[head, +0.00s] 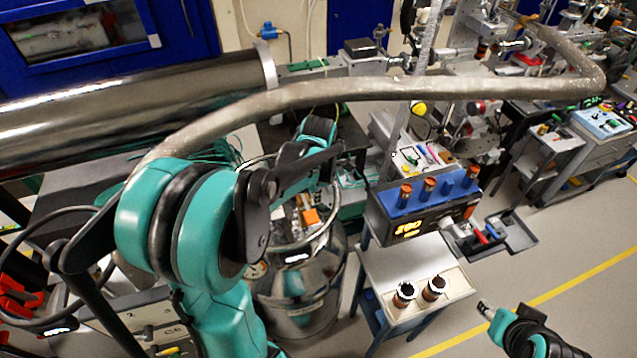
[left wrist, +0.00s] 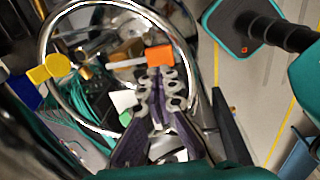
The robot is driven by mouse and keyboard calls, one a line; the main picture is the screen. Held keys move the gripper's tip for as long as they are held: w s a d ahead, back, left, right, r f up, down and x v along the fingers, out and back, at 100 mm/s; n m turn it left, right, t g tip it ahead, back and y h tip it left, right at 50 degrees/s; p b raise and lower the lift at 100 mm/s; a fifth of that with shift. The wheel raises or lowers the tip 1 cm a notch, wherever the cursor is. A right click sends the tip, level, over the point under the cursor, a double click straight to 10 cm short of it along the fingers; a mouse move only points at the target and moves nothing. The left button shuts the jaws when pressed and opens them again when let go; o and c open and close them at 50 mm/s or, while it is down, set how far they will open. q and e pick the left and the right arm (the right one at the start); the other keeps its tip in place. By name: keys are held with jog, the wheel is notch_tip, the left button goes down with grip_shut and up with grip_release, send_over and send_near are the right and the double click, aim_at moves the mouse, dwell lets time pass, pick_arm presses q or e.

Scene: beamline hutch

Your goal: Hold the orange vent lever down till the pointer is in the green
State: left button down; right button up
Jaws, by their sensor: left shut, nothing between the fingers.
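The orange vent lever (head: 311,217) is on top of a silver round vessel (head: 300,310), inside its ring rail. In the left wrist view the orange lever (left wrist: 160,55) is a small block at the end of a pale bar. My left gripper (left wrist: 165,85) is shut and empty, with its fingertips close to the lever's near edge; I cannot tell whether they touch. In the head view my arm hides most of that gripper. A round gauge (head: 258,270) shows at the vessel's left side; its pointer is too small to read. My right arm's end (head: 487,309) is at lower right; its fingers are unclear.
The ring rail (left wrist: 45,40) curves around the fittings. A yellow handle (left wrist: 57,65) and green tubing (left wrist: 90,105) lie to the left in the wrist view. A white-topped cart (head: 440,262) with a blue rack stands right of the vessel. Clear floor (head: 560,255) lies farther right.

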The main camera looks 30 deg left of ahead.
pick_arm(q)
notch_tip(320, 180, up, 6)
jog(key=s+d+f+m+t+b, duration=0.2)
jog(key=s+d+f+m+b, duration=0.1)
jog(key=f+m+b, duration=0.6)
jog(key=s+d+f+m+t+b, duration=0.2)
jog(key=s+d+f+m+b, duration=0.2)
jog(key=f+m+b, duration=0.5)
jog(key=s+d+f+m+t+h+b, duration=0.1)
jog(key=s+d+f+m+b, duration=0.3)
jog(key=f+m+b, duration=0.5)
notch_tip(320, 180, down, 3)
jog(key=t+b, duration=0.1)
jog(key=b, duration=0.3)
jog(key=shift+s+d+f+m, duration=0.2)
jog(key=shift+s+m, duration=0.05)
jog(key=shift+m, duration=0.15)
pick_arm(e)
notch_tip(320, 180, down, 31)
jog(key=a, duration=0.1)
jog(key=shift+a, duration=0.15)
